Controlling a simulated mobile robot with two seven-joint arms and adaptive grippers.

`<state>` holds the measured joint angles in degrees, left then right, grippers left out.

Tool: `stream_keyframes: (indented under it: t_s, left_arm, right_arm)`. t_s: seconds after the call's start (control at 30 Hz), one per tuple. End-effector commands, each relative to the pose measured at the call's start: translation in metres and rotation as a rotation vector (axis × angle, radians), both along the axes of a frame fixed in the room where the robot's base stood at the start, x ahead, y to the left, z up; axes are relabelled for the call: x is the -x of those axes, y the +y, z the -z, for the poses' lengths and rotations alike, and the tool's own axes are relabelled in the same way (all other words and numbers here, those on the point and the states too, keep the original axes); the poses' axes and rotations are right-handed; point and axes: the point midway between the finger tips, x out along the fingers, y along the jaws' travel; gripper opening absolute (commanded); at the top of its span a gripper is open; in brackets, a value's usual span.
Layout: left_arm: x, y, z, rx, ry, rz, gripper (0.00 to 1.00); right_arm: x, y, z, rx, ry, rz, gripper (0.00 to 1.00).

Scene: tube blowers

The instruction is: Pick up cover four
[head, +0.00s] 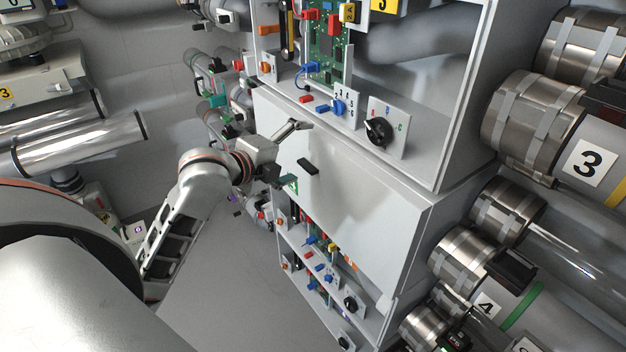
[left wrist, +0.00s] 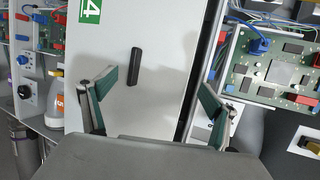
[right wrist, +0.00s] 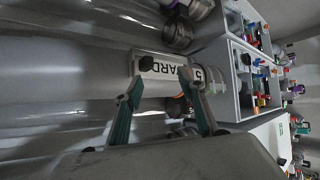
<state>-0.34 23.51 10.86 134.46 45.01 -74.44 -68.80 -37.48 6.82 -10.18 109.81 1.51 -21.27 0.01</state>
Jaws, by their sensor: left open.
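Cover four is a flat pale grey panel (head: 365,195) on the front of the cabinet in the head view, between an upper open compartment and lower open shelves. It has a short black handle (head: 307,166) and a green label, which reads 4 in the left wrist view (left wrist: 89,11). My left gripper (head: 291,152) is open and empty in front of the cover's left part. In the left wrist view its fingers (left wrist: 157,85) are spread apart with the handle (left wrist: 134,66) between them, nearer the left finger. My right gripper (right wrist: 161,87) is open and empty, and shows only in the right wrist view.
The open compartment above holds a circuit board (head: 327,50), a black knob (head: 379,131) and coloured connectors. Lower shelves (head: 322,262) hold similar parts. Large metal tubes (head: 545,125) stand at the right. A pipe labelled 5 (right wrist: 170,68) lies beyond my right gripper.

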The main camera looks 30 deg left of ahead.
Motion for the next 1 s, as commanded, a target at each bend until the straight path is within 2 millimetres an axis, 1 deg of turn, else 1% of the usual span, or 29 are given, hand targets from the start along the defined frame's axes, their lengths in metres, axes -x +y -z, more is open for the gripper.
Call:
stream_keyframes:
  t_s: [0.03, 0.23, 0.33, 0.53, 0.57, 0.6, 0.67, 0.7, 0.77, 0.8, 1.0]
  left_arm:
    - [-0.008, -0.001, 0.002, 0.008, 0.0, -0.002, 0.87]
    - [-0.031, -0.003, 0.01, 0.004, 0.0, 0.0, 0.87]
    - [-0.035, -0.004, 0.012, 0.002, 0.0, 0.0, 0.87]
    - [-0.036, -0.004, 0.012, 0.0, 0.0, 0.001, 0.87]
    - [-0.036, -0.004, 0.012, 0.0, 0.001, 0.001, 0.85]
    - [-0.036, -0.003, 0.012, 0.0, 0.001, 0.001, 0.74]
    - [-0.036, -0.003, 0.012, 0.0, 0.0, 0.001, 0.59]
    - [-0.036, -0.003, 0.012, 0.0, 0.0, 0.001, 0.48]
    - [-0.036, -0.003, 0.012, 0.0, 0.0, 0.001, 0.33]
    - [-0.036, -0.003, 0.012, 0.0, 0.0, 0.001, 0.22]
    - [-0.036, -0.003, 0.01, 0.001, -0.005, 0.001, 0.21]
  right_arm:
    - [0.0, 0.0, -0.001, 0.0, 0.001, 0.0, 0.4]
    - [0.001, -0.002, 0.0, 0.004, 0.004, 0.002, 0.4]
    - [0.001, -0.004, 0.001, 0.006, 0.005, 0.005, 0.4]
    - [0.001, -0.006, 0.001, 0.008, 0.006, 0.007, 0.4]
    - [0.001, -0.006, 0.001, 0.008, 0.006, 0.007, 0.4]
    - [0.001, -0.006, 0.001, 0.008, 0.006, 0.007, 0.4]
    - [0.001, -0.006, 0.001, 0.008, 0.006, 0.007, 0.4]
    - [0.001, -0.006, 0.001, 0.008, 0.006, 0.007, 0.4]
    - [0.001, -0.006, 0.001, 0.007, 0.007, 0.006, 0.4]
    - [0.001, -0.005, 0.001, 0.007, 0.007, 0.006, 0.4]
    - [0.002, -0.004, 0.001, 0.006, 0.007, 0.004, 0.4]
